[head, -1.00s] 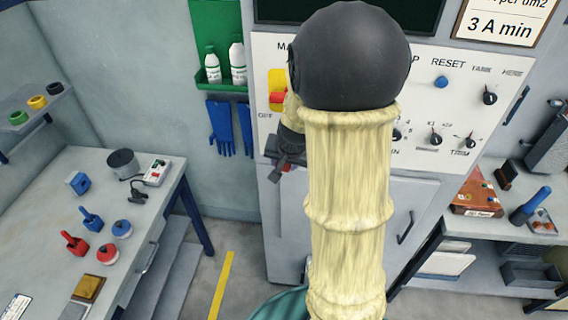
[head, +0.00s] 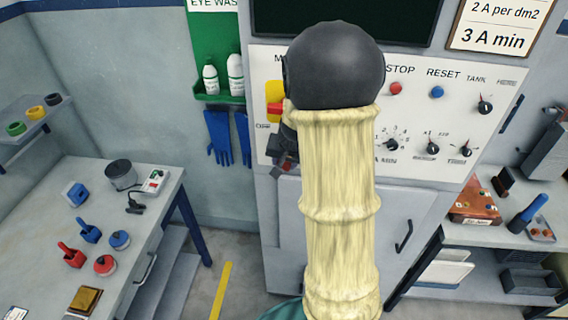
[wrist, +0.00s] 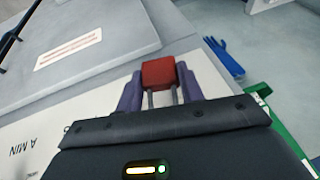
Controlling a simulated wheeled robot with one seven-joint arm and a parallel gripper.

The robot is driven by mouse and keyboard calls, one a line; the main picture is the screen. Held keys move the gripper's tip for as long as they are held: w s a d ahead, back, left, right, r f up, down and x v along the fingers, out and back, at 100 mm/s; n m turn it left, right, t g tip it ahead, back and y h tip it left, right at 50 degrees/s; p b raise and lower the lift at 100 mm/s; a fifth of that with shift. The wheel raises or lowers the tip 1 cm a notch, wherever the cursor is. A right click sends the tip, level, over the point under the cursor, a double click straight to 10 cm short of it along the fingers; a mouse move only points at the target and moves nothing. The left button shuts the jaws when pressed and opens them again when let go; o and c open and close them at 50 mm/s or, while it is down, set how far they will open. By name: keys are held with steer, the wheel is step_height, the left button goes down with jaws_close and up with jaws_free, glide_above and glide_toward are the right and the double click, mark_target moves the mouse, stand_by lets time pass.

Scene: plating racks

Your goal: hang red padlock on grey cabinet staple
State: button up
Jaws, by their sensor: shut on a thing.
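My gripper (wrist: 159,88) is shut on the red padlock (wrist: 158,72) in the wrist view. The padlock's red body sits between the two purple fingertips, and its metal shackle legs point back toward the gripper's palm. In the head view my gripper (head: 286,163) is a small dark shape at the left front of the grey cabinet (head: 288,225), below the red and yellow main switch (head: 275,102). My arm covers much of the cabinet front there. The padlock is too small to make out surely in the head view. I cannot make out the staple in either view.
Blue gloves (head: 219,137) hang under a green eyewash board (head: 222,92) left of the cabinet. A workbench (head: 50,225) with padlocks and tools stands at the left. Shelves (head: 490,238) with boxes stand at the right. The floor with a yellow line (head: 223,290) is clear.

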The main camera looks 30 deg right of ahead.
steer(key=w, duration=0.1)
steer(key=w+d+f, duration=0.1)
steer(key=w+d+b, duration=0.1)
steer(key=shift+w+d+f, duration=0.1)
steer(key=shift+w+f, duration=0.05)
steer(key=shift+f, duration=0.1)
stand_by(0.5)
stand_by(0.5)
steer(key=o, duration=1.1)
steer(key=shift+r, duration=0.1)
